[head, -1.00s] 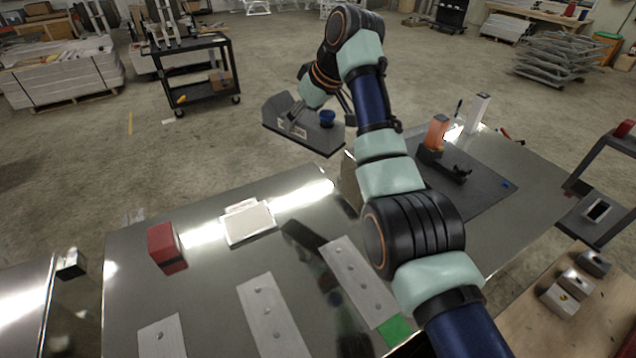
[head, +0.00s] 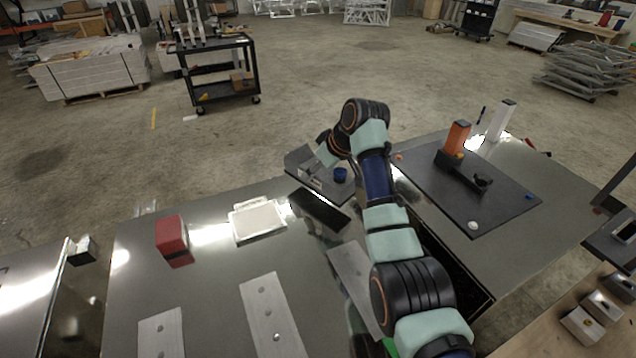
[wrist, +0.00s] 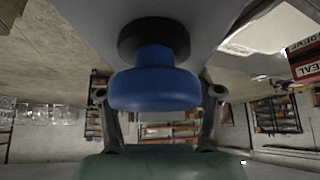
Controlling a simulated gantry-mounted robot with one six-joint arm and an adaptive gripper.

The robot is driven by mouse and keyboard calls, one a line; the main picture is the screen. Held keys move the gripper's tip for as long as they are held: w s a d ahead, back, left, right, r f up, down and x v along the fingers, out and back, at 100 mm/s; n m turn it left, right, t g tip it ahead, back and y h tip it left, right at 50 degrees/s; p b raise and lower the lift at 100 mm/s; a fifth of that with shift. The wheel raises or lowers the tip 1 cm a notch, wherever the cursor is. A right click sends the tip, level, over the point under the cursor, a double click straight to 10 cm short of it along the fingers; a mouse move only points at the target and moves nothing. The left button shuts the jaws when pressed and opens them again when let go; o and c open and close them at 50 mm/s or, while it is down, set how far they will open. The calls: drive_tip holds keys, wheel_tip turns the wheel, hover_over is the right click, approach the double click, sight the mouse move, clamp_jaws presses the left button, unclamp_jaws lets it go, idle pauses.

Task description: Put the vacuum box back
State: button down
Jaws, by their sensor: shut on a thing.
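The vacuum box is a grey, flat-based piece (head: 297,158) with a blue knob (head: 340,174) on top. In the head view it is at the far edge of the shiny metal table. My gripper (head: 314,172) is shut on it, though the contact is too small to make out. In the wrist view the blue knob (wrist: 155,90) on its black collar fills the upper middle, with a finger on each side. A dark shape (head: 320,210), apparently its reflection, lies on the table just in front. Whether its base touches the table is unclear.
A red box (head: 173,240), a white-framed pad (head: 257,221) and metal strips with holes (head: 274,318) lie on the metal table (head: 205,285). To the right, a black mat (head: 450,205) carries an orange-handled tool (head: 458,137). A white upright block (head: 501,120) stands behind it.

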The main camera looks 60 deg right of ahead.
sight(338, 169)
drive_tip(key=shift+f, duration=2.1)
drive_tip(key=shift+f, duration=0.1)
drive_tip(key=shift+c, duration=1.1)
unclamp_jaws()
drive_tip(key=shift+f, duration=0.1)
drive_tip(key=v, duration=1.2)
drive_tip(key=shift+w, duration=0.1)
